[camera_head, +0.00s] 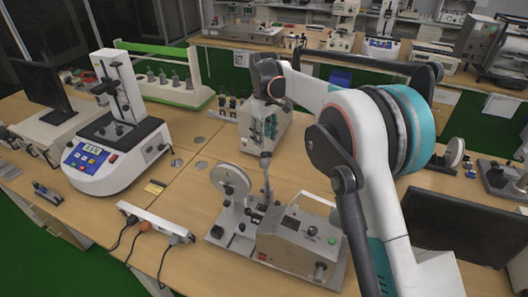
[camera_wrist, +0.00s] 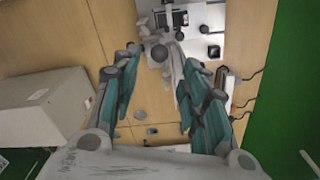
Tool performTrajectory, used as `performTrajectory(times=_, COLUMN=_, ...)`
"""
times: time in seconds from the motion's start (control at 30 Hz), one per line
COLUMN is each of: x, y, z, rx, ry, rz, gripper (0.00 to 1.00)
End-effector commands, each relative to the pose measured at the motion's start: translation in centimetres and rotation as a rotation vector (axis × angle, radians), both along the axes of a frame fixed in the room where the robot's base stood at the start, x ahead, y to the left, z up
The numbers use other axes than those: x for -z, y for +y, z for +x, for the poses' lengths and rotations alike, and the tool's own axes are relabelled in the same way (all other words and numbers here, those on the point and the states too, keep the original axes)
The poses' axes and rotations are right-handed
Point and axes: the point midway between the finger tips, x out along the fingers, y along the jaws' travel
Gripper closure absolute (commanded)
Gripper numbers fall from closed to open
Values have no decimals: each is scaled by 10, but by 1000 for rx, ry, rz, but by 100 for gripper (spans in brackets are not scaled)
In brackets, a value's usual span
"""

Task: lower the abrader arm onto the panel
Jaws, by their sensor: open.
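The abrader is a grey machine on the wooden bench in the head view, with an upright wheel (camera_head: 230,187) and a control box (camera_head: 298,238). Its abrader arm (camera_head: 266,175) stands raised, close to upright, with a knob at the top. In the wrist view, the knob (camera_wrist: 158,53) shows near the space between my fingertips. My gripper (camera_wrist: 163,60) is open, with teal fingers spread on either side. In the head view, my gripper (camera_head: 269,128) hangs above the arm's knob. I cannot tell whether it touches. The panel is not clearly distinguishable.
A white tester with a blue display (camera_head: 90,155) stands to the left. A power strip (camera_head: 155,222) with cables lies in front. A grey box (camera_wrist: 45,115) stands left of my gripper in the wrist view. A black monitor (camera_head: 455,225) is at right.

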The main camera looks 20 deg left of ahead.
Motion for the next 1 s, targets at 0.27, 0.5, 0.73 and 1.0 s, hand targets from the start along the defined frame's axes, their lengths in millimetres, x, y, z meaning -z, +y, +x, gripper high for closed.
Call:
performTrajectory(times=0.27, x=50, y=0, z=0, rx=0, ry=0, rz=0, gripper=59)
performTrajectory(times=0.5, x=70, y=-1, z=1, rx=0, ry=0, rz=0, gripper=59)
performTrajectory(times=0.73, x=72, y=-1, z=1, rx=0, ry=0, rz=0, gripper=59)
performTrajectory(times=1.0, x=72, y=-1, z=1, rx=0, ry=0, rz=0, gripper=100)
